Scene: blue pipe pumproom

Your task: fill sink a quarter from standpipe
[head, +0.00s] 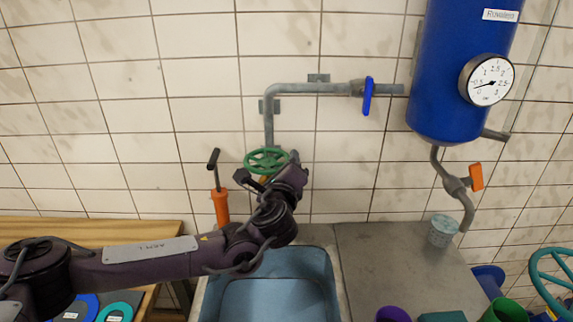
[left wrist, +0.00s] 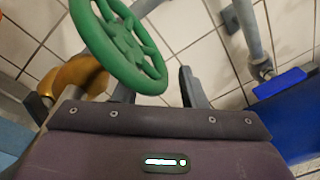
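The sink (head: 322,262) is a blue basin at the bottom centre of the head view, partly behind my left arm. I cannot tell whether it holds water. The grey standpipe (head: 269,125) comes down the wall above it. A green handwheel (head: 265,160) sits at its lower end, above a brass tap body, which shows in the left wrist view (left wrist: 75,80). My left gripper (head: 265,180) is at the wheel. In the left wrist view its fingers are apart, with the green wheel (left wrist: 122,45) close by the left finger. Contact is unclear. My right gripper is out of view.
A blue lever (head: 367,96) is on the upper pipe. A blue tank (head: 455,70) with a gauge (head: 487,80) and an orange-handled valve (head: 475,177) hangs at right. A grey cup (head: 442,230) stands on the grey counter (head: 385,260). An orange tool (head: 220,205) stands left of the standpipe.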

